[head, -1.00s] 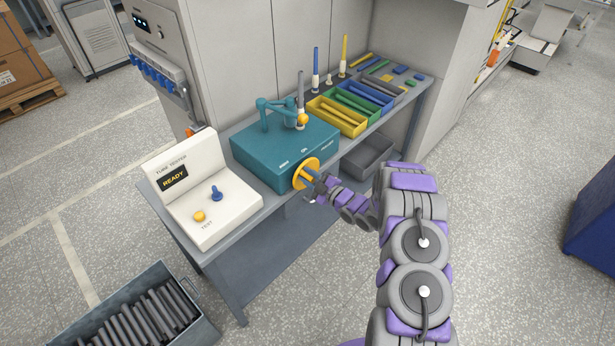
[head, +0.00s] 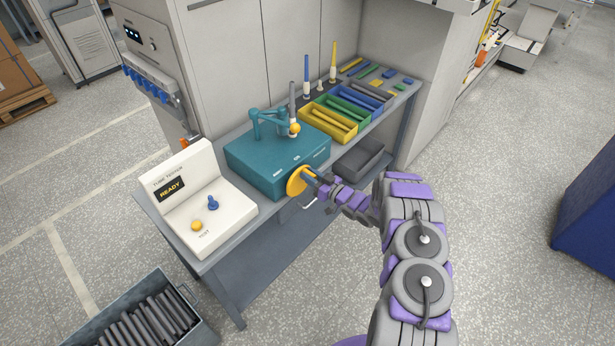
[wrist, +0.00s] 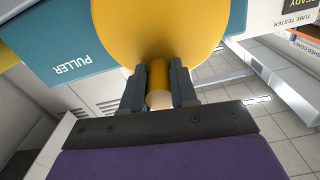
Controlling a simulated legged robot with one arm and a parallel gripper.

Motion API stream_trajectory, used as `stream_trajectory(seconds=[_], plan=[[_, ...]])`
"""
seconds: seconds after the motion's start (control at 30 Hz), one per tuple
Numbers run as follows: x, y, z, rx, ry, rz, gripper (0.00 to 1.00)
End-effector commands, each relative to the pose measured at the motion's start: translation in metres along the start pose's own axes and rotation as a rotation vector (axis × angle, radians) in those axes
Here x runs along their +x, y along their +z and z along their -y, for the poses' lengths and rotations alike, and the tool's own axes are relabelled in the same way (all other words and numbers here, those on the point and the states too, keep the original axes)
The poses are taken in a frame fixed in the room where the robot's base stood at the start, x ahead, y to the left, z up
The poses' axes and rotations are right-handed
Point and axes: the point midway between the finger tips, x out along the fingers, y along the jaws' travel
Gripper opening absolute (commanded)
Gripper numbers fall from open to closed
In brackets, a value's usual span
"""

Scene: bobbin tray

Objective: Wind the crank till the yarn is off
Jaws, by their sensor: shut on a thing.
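The crank is a yellow disc (head: 299,180) on the front of the teal puller box (head: 275,160). Its handle (wrist: 158,82) sticks out toward my wrist camera, with a yellow shaft and a pale end. My gripper (head: 318,181) is shut on the handle, and the wrist view shows one finger on each side of it. A grey tube (head: 292,105) stands upright on the puller by the teal arm (head: 268,121), with an orange-yellow ball beside its base. I cannot make out any yarn at this size.
A white tube tester (head: 199,197) reading READY stands left of the puller. Yellow, green and blue trays (head: 329,130) of tubes sit to its right. A grey bin (head: 362,157) is below the bench edge. A metal crate (head: 187,326) of dark tubes is on the floor.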

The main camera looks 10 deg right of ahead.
Motion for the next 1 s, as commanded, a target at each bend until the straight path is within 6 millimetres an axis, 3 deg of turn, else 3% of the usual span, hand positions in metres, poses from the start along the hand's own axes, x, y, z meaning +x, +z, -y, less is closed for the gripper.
stream_trajectory(seconds=[1.0], plan=[[-0.001, 0.029, -0.038, 0.922, 0.004, -0.002, 0.0]])
